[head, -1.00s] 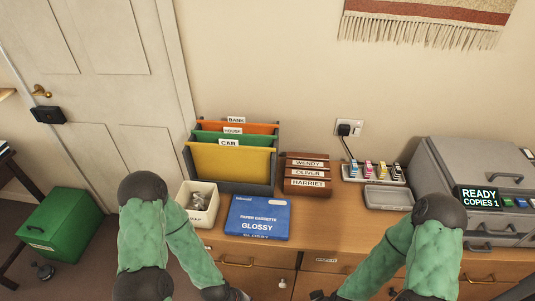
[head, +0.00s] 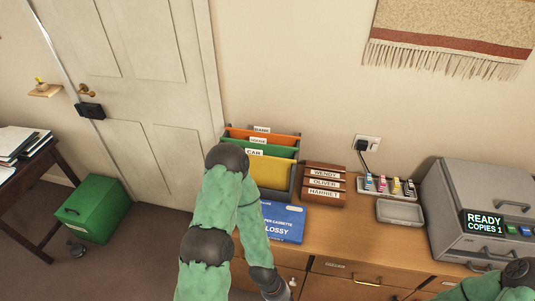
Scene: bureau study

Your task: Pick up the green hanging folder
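The green hanging folder (head: 275,147) stands in the dark file holder (head: 292,184) on the wooden cabinet. It is between the orange folder (head: 285,134) behind, tabbed BANK, and the yellow folder (head: 268,172) in front, tabbed CAR. Its white tab reads HOUSE. My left arm crosses in front of the holder's left side and hides part of it. My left gripper is not clearly visible; the arm's dark lower end is at the cabinet's front edge. Of my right arm only a piece shows at the bottom right corner, and its gripper is out of view.
A blue paper cassette box (head: 284,222) lies in front of the holder. Wooden name-labelled trays (head: 323,185), a cartridge rack (head: 372,191), a grey tray (head: 400,212) and a copier (head: 490,205) stand to the right. A green box (head: 92,208) is on the floor at left.

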